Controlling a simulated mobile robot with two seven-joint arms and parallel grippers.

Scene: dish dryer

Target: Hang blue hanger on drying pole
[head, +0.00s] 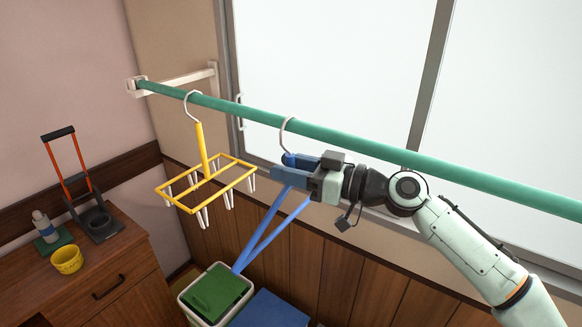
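The green drying pole (360,146) runs from the wall bracket at the upper left to the right edge. My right gripper (287,168), with blue fingers, is just below the pole and shut on the upper part of the blue hanger (262,235). The hanger's pale hook rises in front of the pole, with its curl at the pole's upper edge. I cannot tell whether the hook rests on the pole. The hanger's long blue arms slant down to the lower left. The gripper covers part of its neck. My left gripper is not in view.
A yellow hanger with pegs (203,150) hangs on the pole to the left. Below are a green-topped bin (215,292) and a blue box (268,310). A wooden cabinet (110,270) at the left holds a yellow cup (67,260) and a bottle. A window is behind the pole.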

